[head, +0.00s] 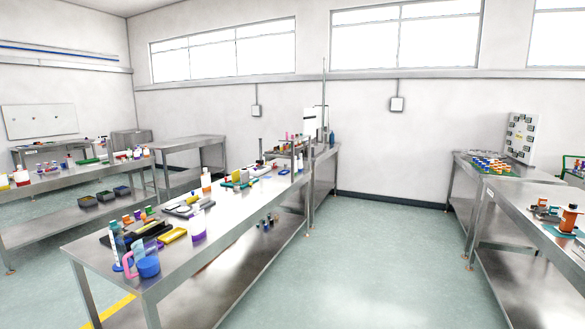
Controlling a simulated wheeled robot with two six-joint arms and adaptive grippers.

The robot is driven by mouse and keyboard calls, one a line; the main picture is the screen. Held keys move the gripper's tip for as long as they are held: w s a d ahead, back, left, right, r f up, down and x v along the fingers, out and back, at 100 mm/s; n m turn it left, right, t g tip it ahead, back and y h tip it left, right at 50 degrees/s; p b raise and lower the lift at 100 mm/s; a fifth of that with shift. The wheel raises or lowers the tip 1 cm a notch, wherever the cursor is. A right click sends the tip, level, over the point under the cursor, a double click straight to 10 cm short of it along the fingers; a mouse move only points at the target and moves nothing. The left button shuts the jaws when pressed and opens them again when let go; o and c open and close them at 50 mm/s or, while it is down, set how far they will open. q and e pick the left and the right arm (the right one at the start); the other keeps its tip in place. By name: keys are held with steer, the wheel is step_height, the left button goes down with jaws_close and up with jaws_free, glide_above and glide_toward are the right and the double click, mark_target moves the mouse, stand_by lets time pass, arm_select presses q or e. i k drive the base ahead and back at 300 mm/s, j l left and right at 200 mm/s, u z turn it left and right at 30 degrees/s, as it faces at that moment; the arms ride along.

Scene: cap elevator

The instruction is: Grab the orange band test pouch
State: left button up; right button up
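I cannot make out an orange band test pouch for certain in the head view; things on the tables are small and crowded. On the right table (520,200) an orange-brown bottle (568,219) stands near the right edge of the picture. Neither of my grippers is in view.
On the near table are a blue cup (148,267), a yellow tray (172,236) and a purple-based container (198,228). Another table with coloured caps (490,165) stands at the back right. The floor (390,250) between the tables is clear.

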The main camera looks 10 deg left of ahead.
mark_target(206, 177)
steer(key=i+j+u, duration=0.2)
steer(key=j+u, duration=0.2)
steer(key=i+j+u, duration=0.55)
steer(key=j+u, duration=0.2)
steer(key=i+j+u, duration=0.7)
steer(key=i+u, duration=0.6)
steer(key=i, duration=1.4)
steer(key=i+j, duration=0.15)
steer(key=i, duration=1.05)
steer(key=i+l+z, duration=0.15)
steer(key=i+z, duration=0.25)
steer(key=i+l+z, duration=0.1)
steer(key=i+z, duration=0.55)
steer(key=z, duration=0.2)
steer(key=i+j+z, duration=0.25)
steer(key=z, duration=0.15)
steer(key=i+l+z, duration=0.4)
steer(key=i+z, duration=0.8)
steer(key=i, duration=0.2)
steer(key=i+j+z, duration=0.25)
steer(key=i+z, duration=0.15)
steer(key=i, duration=0.05)
